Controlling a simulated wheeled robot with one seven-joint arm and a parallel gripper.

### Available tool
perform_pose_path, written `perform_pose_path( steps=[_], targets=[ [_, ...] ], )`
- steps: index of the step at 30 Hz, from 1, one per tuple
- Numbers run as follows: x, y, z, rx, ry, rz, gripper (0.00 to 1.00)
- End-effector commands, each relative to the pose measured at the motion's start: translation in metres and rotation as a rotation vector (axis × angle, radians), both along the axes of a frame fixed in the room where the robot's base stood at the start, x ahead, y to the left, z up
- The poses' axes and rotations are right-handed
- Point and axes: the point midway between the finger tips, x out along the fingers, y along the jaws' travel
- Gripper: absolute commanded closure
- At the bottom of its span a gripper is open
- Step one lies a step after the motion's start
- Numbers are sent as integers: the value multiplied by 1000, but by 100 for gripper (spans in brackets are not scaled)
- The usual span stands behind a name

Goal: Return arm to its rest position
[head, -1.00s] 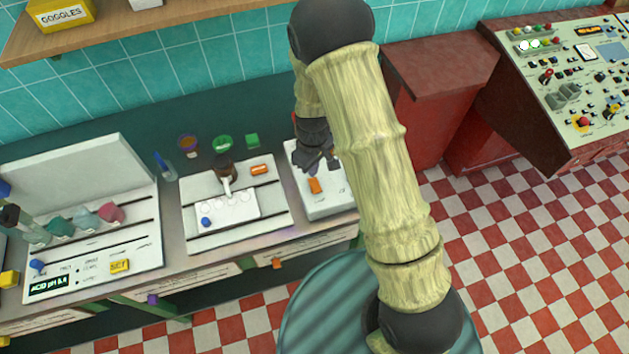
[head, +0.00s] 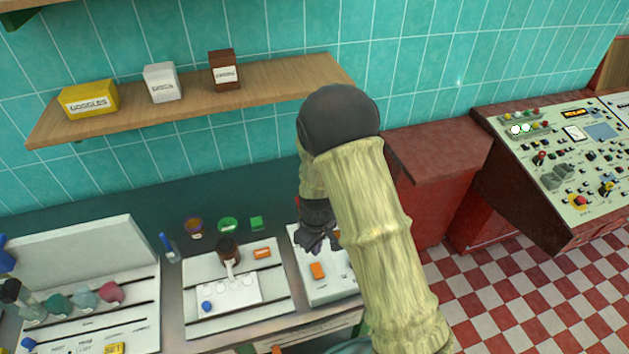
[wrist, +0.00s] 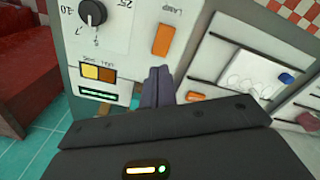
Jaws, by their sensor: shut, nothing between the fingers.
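My gripper (head: 318,240) hangs at the end of my arm above the white instrument box at the right end of the bench (head: 330,290). In the wrist view its dark fingers (wrist: 158,84) are pressed together with nothing between them. An orange switch (head: 317,271) on the box lies just beyond the fingers in the head view. In the wrist view the orange switch (wrist: 163,40), a black dial (wrist: 92,13) and yellow and orange squares show on the panel. My arm covers part of the box in the head view.
A rack of coloured flasks (head: 85,300) stands further left. A shelf (head: 200,95) with boxes is above. A red cabinet (head: 437,155) and control console (head: 570,160) are at right.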

Motion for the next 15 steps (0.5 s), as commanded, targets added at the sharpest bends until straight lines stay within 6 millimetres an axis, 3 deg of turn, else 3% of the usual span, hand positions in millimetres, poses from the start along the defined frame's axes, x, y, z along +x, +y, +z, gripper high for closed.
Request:
perform_pose_path(
  steps=[8,15],
  targets=[
    [-2,-8,11,8,-10,-42,100],
    [-19,-46,63,39,-62,-246,100]
  ],
)
